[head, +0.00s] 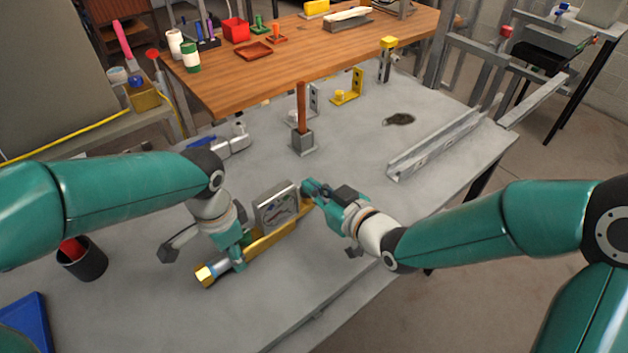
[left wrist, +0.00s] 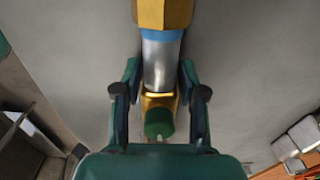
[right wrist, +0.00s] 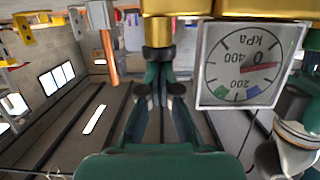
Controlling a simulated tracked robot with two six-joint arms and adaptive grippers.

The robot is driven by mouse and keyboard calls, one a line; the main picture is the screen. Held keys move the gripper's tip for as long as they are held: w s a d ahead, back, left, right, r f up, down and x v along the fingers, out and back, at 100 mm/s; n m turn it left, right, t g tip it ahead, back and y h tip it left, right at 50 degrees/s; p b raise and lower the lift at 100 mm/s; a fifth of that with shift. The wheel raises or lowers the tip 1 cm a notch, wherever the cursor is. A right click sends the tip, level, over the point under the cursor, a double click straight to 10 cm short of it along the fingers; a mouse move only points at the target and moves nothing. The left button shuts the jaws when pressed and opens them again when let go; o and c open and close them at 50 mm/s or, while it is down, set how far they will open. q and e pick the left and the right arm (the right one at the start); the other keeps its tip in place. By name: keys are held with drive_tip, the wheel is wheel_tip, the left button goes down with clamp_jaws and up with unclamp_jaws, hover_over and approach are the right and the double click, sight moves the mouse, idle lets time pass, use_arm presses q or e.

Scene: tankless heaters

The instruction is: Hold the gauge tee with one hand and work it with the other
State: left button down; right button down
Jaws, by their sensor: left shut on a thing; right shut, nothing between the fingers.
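The gauge tee (head: 262,243) is a brass pipe with a square dial gauge (head: 276,206) and a silver section near its brass hex end. My left gripper (head: 234,258) is shut on the gauge tee; the left wrist view shows its fingers on either side of the silver section (left wrist: 161,62), with a green knob (left wrist: 159,122) just below. My right gripper (head: 313,190) is shut and empty by the tee's other end. In the right wrist view its closed fingers (right wrist: 160,82) are just under a brass stub (right wrist: 158,32); contact cannot be told. The gauge face (right wrist: 244,66) appears upside down, with a red needle.
Behind the tee, a copper-coloured post (head: 301,107) stands upright in a grey block. A metal channel (head: 436,146) lies at the right of the grey table. A dark cup (head: 82,262) and blue tray (head: 24,322) are at the left. The front middle of the table is clear.

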drive_tip(key=shift+s+f, duration=0.1)
drive_tip(key=shift+f, duration=0.25)
drive_tip(key=s+d+r, duration=0.5)
drive_tip(key=s+r, duration=0.2)
drive_tip(key=shift+s+d, duration=0.3)
drive_tip(key=shift+s, duration=0.1)
idle(2.1)
wheel_tip(320, 180, up, 2)
drive_tip(key=shift+r, duration=0.1)
idle(0.4)
